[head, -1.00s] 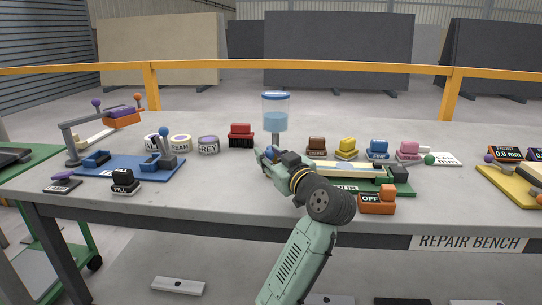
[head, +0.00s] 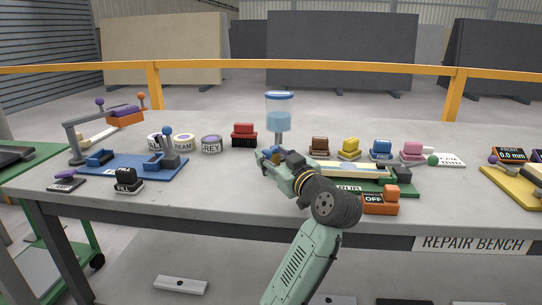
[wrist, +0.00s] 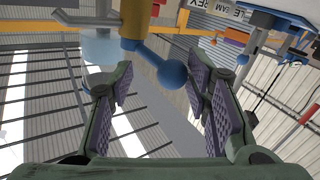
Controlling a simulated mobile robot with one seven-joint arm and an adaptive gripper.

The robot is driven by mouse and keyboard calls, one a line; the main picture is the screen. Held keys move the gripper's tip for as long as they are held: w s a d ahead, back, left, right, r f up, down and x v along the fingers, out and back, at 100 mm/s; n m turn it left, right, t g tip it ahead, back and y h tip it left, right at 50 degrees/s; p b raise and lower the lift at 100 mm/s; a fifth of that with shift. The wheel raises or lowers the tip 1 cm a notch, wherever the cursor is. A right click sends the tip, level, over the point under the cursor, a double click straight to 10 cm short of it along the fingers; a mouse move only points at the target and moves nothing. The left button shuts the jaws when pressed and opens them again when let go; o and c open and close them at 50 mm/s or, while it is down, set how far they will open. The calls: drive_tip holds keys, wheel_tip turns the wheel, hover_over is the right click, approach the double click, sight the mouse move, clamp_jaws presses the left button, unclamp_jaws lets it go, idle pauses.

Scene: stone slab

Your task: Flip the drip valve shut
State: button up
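The drip valve shows in the wrist view as a yellow body (wrist: 132,22) with a short blue lever ending in a blue ball (wrist: 173,75). A clear tank with a blue lid and blue water (head: 280,113) stands above it at the bench's middle. My gripper (wrist: 163,92) is open, its purple-padded fingers spread either side of the ball. The ball appears between the fingertips, with gaps on both sides; contact is not visible. In the head view my gripper (head: 266,156) is just below the tank, and my wrist hides most of the valve.
A green fixture (head: 402,186) with a pale strip and an orange OFF box (head: 378,202) lie right of my wrist. Coloured blocks line the back right. A blue fixture (head: 130,165) and labelled rolls stand left.

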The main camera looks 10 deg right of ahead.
drive_tip(key=v, duration=1.1)
drive_tip(key=shift+a, duration=0.1)
